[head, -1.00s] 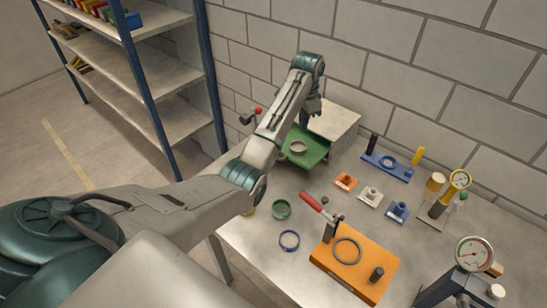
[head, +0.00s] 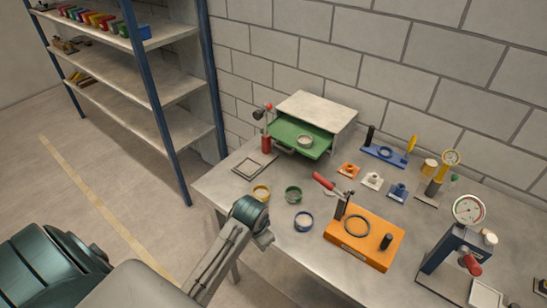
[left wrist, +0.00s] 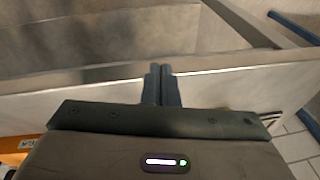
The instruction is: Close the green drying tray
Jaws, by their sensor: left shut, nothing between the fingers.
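The green drying tray (head: 283,131) sticks out of the front of a pale box (head: 318,108) at the back of the table in the head view. A small pale ring-shaped piece (head: 304,141) lies on it. My left arm reaches the table's front edge, well short of the tray and apart from it. The left gripper's fingers are hidden in the head view, below the wrist. In the left wrist view my left gripper (left wrist: 161,72) is shut and empty, its two fingers together. The tray does not show clearly there. My right gripper is not in view.
A red post (head: 266,142) stands left of the tray. A gauge press (head: 450,250) is at the right.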

